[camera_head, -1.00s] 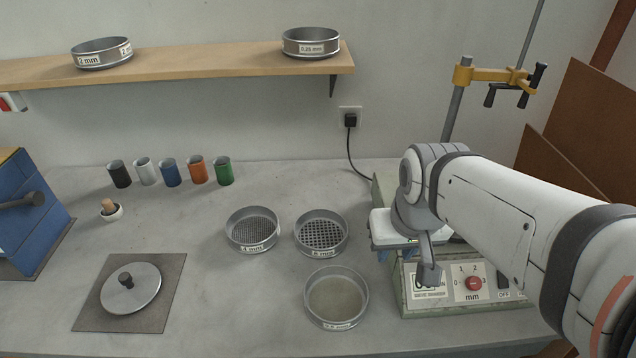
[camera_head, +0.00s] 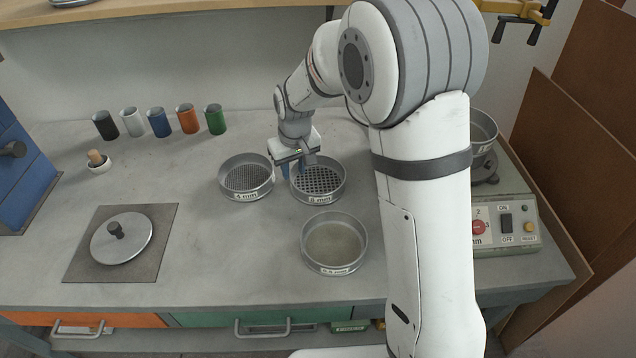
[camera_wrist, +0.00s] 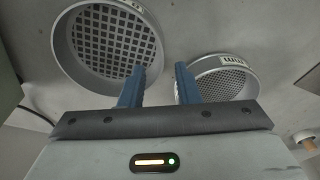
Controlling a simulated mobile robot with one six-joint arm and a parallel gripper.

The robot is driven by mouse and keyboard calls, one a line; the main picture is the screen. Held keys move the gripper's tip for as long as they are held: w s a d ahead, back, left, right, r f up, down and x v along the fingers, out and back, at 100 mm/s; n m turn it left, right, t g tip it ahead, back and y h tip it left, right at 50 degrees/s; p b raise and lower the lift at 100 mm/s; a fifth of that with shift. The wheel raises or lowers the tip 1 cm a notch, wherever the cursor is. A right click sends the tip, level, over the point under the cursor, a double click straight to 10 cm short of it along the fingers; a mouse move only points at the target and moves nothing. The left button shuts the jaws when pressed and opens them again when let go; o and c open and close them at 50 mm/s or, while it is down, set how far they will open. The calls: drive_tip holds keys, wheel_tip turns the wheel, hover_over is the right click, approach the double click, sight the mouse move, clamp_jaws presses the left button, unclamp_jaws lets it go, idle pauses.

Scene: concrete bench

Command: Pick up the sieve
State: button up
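Several round metal sieves are in view; the task does not say which one. The coarse-mesh sieve (camera_head: 319,198) stands on the bench; it fills the upper left of the wrist view (camera_wrist: 66,62). A finer sieve marked 4 mm (camera_head: 247,194) is just left of it, and in the wrist view (camera_wrist: 252,90) it is at the right. A sieve with very fine mesh (camera_head: 334,270) stands nearer the front. My gripper (camera_wrist: 160,86) is open and empty, its blue fingers on either side of the coarse sieve's near wall. The head view shows it (camera_head: 298,165) at that sieve's left rim; finger height is unclear.
A sieve shaker (camera_head: 510,222) stands at the right with a sieve (camera_head: 481,128) on top, partly behind my arm. A lid (camera_head: 122,240) lies on a dark plate at the left. Several coloured cups (camera_head: 159,123) line the back.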

drive_tip(key=f, duration=0.6)
drive_tip(key=shift+w+a+f+p, duration=0.2)
drive_tip(key=shift+w+f+p, duration=0.05)
drive_tip(key=shift+w+p, duration=0.1)
clamp_jaws()
